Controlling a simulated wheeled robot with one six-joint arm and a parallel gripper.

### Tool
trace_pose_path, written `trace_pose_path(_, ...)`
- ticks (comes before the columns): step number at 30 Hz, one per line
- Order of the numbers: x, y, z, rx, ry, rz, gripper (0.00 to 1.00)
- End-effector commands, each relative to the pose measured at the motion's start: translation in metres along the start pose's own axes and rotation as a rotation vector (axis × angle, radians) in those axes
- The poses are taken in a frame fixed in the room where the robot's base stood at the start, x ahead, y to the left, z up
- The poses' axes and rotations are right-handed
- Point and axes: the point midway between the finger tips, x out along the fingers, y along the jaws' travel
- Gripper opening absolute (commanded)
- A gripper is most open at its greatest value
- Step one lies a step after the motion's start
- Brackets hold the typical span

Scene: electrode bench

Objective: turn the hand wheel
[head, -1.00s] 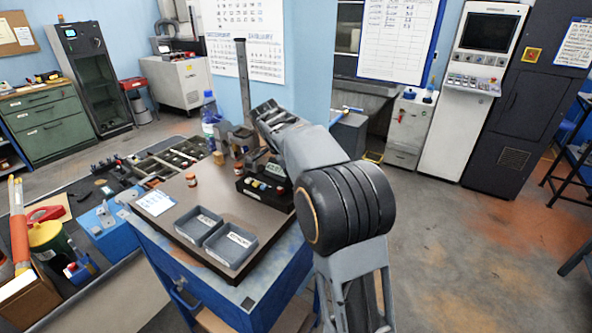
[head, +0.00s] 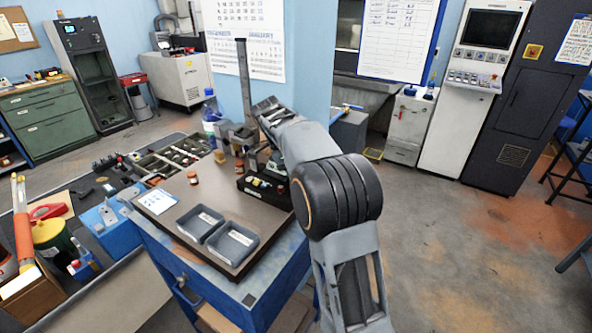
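My gripper (head: 267,106) is at the far end of my arm, over the back right of the brown bench top (head: 195,205). It is beside the upright grey column (head: 242,80) of a bench device. Its fingertips are too small and too hidden by my own arm to show whether they are open or shut. I cannot make out a hand wheel clearly. The device's dark parts (head: 238,138) stand just left of my gripper, and my forearm covers some of what is behind it.
Two grey trays (head: 231,245) and a white card (head: 157,201) lie on the bench top. A small brown jar (head: 192,178), a blue-capped bottle (head: 209,112) and a black rack (head: 262,190) stand there too. Open floor (head: 450,240) lies to the right.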

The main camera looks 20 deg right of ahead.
Motion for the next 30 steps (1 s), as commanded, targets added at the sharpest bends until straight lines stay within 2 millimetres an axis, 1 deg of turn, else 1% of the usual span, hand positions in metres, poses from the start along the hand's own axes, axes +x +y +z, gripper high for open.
trace_pose_path(4, 0.0, 0.0, 0.001, -0.001, -0.002, 0.0, 0.13)
trace_pose_path(5, 0.0, 0.0, 0.001, -0.001, -0.002, 0.0, 0.39)
trace_pose_path(12, 0.0, 0.0, 0.0, -0.001, -0.001, -0.001, 0.62)
trace_pose_path(24, -0.001, -0.001, 0.0, 0.0, -0.001, -0.006, 0.62)
trace_pose_path(30, -0.01, -0.001, -0.002, 0.001, -0.002, -0.008, 0.62)
